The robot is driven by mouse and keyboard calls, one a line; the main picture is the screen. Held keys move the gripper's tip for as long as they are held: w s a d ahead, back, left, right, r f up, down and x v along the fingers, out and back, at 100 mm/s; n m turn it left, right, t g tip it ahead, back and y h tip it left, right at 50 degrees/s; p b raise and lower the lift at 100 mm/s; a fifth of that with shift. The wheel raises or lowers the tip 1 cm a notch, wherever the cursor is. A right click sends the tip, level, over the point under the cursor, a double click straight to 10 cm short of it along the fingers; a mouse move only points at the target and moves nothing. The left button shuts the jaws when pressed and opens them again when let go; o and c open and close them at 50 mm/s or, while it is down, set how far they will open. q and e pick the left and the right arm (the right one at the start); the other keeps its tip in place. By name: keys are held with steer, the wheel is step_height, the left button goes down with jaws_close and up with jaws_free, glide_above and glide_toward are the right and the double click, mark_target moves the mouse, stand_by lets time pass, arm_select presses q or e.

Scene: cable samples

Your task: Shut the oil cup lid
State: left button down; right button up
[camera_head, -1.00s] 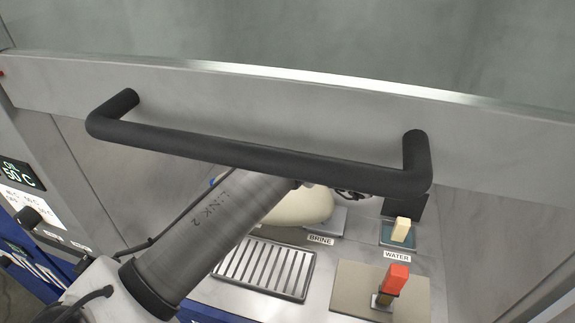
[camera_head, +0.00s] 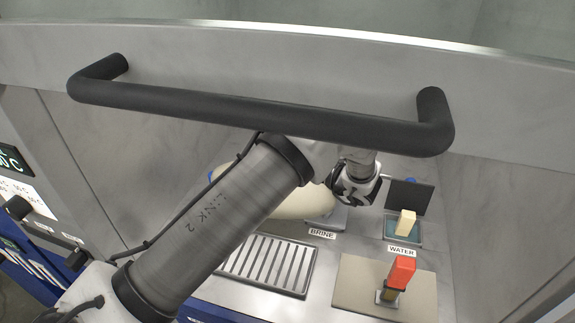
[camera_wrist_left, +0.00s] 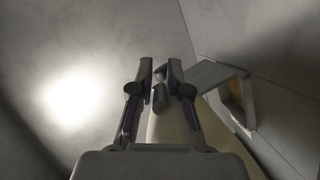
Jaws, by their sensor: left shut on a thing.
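I cannot make out the oil cup or its lid for certain; my left arm hides much of the back row in the head view. A small blue bit (camera_head: 213,176) shows left of the arm there. In the left wrist view my left gripper (camera_wrist_left: 160,76) is shut on a small grey piece (camera_wrist_left: 160,98), dim and partly hidden by the fingers. I cannot tell whether it belongs to the lid. A tilted grey plate (camera_wrist_left: 212,76) with a tan inner part stands to the right of the fingers. My right gripper is not in view.
A dark bar handle (camera_head: 262,117) on a raised sash crosses above my arm. The water cup (camera_head: 389,228) has a pale block and a raised dark lid (camera_head: 416,197). A red-handled piece (camera_head: 401,270) stands on a beige mat (camera_head: 358,283), right of a slotted rack (camera_head: 267,262).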

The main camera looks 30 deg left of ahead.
arm_select(q)
steer(key=shift+s+d+f+n+y+b, duration=0.1)
steer(key=shift+s+d+n+y+b, duration=0.1)
steer(key=shift+s+n+b, duration=0.25)
steer(key=shift+s+d+f+n+y+b, duration=0.1)
steer(key=shift+s+n+y+b, duration=0.1)
steer(key=shift+s+n+b, duration=0.2)
steer(key=shift+s+r+b, duration=0.2)
steer(key=shift+b, duration=0.1)
steer(key=shift+r, duration=0.1)
steer(key=c, duration=1.2)
jaws_free()
steer(key=shift+s, duration=0.15)
